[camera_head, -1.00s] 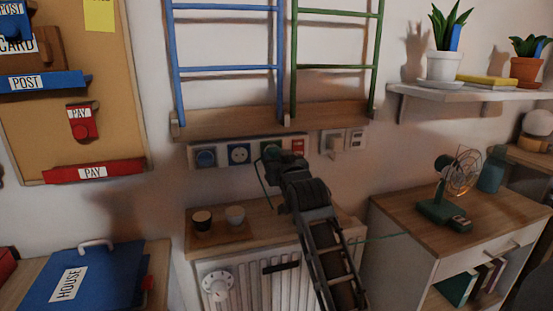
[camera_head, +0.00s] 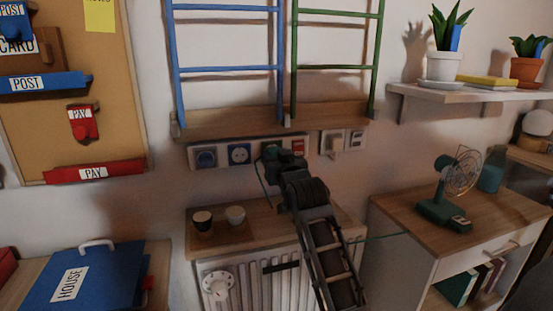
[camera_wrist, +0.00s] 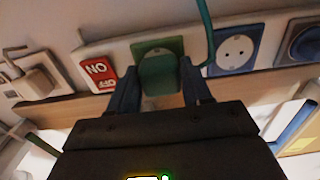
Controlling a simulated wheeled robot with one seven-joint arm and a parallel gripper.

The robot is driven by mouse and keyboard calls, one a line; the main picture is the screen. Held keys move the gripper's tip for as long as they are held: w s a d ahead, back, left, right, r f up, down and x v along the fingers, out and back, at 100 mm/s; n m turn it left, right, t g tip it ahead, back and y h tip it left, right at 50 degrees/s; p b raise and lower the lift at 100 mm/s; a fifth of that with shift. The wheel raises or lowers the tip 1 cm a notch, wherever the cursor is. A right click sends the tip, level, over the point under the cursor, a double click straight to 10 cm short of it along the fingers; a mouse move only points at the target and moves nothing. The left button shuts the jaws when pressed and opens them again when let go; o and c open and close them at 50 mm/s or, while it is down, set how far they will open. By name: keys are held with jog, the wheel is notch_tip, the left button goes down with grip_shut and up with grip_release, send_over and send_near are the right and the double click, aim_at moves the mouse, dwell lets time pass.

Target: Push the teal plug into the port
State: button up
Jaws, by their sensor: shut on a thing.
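My gripper (camera_wrist: 160,92) is shut on the teal plug (camera_wrist: 158,78), one finger on each side of it. The plug's teal cord (camera_wrist: 206,35) rises beside the right finger in the wrist view. The plug is in front of the green port (camera_wrist: 172,45) and covers the port's middle and lower part. I cannot tell whether the plug touches the port or sits in its holes. In the head view my gripper (camera_head: 272,157) is at the wall strip, where my arm hides most of the green port.
A blue port (camera_head: 239,154) and a dark blue one (camera_head: 204,157) are left of my gripper, a red NO plate (camera_head: 298,147) right. Below, a wooden shelf (camera_head: 263,235) bears two cups (camera_head: 203,221). A teal fan (camera_head: 443,205) stands on the right cabinet.

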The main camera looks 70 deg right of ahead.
jog(key=shift+w+d, duration=0.2)
jog(key=shift+d, duration=0.05)
jog(key=o, duration=1)
jog(key=shift+o, duration=0.2)
jog(key=v, duration=0.8)
jog(key=shift+b, duration=0.3)
jog(key=shift+d, duration=0.1)
